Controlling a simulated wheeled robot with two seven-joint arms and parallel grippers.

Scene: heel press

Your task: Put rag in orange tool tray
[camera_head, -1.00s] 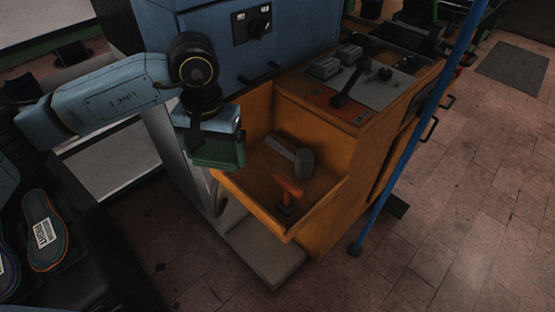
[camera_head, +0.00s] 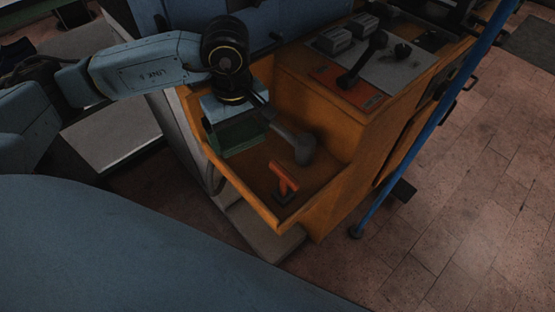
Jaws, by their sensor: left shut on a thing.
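The orange tool tray (camera_head: 262,214) is an open bin at the front of the machine. My left gripper (camera_head: 238,122) points down over the left part of the tray and is shut. A dark green thing (camera_head: 240,138) hangs at its jaws; it looks like the rag, but the dim light blurs its shape. It hides part of the tray's inside. I cannot tell whether it touches the tray's floor. My right gripper is not in view.
A grey-headed mallet (camera_head: 304,150) and an orange-handled tool (camera_head: 284,180) lie in the tray. A control panel (camera_head: 385,75) with a black lever sits behind it. A blue pole (camera_head: 415,140) stands at the right. The tiled floor (camera_head: 450,220) is clear.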

